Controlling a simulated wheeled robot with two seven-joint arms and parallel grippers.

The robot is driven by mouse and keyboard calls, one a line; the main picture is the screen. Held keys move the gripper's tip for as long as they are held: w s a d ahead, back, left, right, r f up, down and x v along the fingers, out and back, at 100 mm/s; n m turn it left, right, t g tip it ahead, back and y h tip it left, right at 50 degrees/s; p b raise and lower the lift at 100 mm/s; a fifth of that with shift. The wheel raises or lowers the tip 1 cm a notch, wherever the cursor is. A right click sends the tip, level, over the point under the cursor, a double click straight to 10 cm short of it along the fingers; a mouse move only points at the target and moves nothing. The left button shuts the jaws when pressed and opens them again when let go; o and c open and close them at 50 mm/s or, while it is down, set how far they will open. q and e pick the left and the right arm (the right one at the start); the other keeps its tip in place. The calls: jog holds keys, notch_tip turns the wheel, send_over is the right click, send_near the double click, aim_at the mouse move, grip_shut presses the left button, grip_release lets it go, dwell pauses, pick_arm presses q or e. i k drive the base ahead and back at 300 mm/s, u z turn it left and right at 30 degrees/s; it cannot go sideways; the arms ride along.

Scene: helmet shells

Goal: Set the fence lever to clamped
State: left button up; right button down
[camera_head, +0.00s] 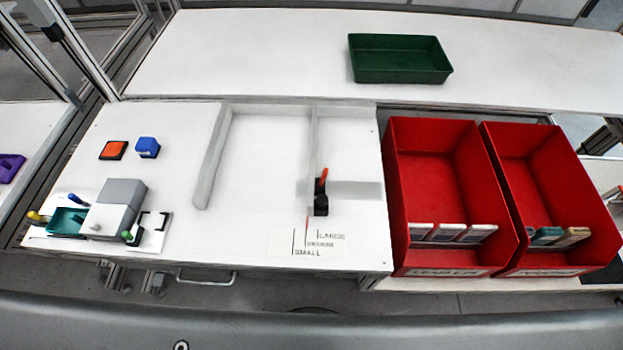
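The fence lever (321,182) has an orange-red handle on a black base. It stands at the right-hand rail of the pale fence (312,150) on the white worktop. Its handle points up, away from me, with a slight lean to the right. I cannot tell from this view whether that position is clamped or released. A printed scale (319,241) with the words LARGE and SMALL and a thin red line lies just in front of the lever. Neither of my grippers is in view, and nothing touches the lever.
Two red bins (400,190) holding several flat pieces stand right of the worktop. A grey box (119,195), teal tray (68,222), orange block (113,150) and blue block (148,147) are at left. A green tray (398,65) is behind. The worktop around the lever is clear.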

aim_at(324, 177)
jog(key=z, duration=0.05)
jog(key=k, duration=0.45)
jog(key=z, duration=2.7)
jog(key=k, duration=1.95)
jog(key=u, duration=2)
jog(key=i, duration=1)
jog(key=u, duration=0.1)
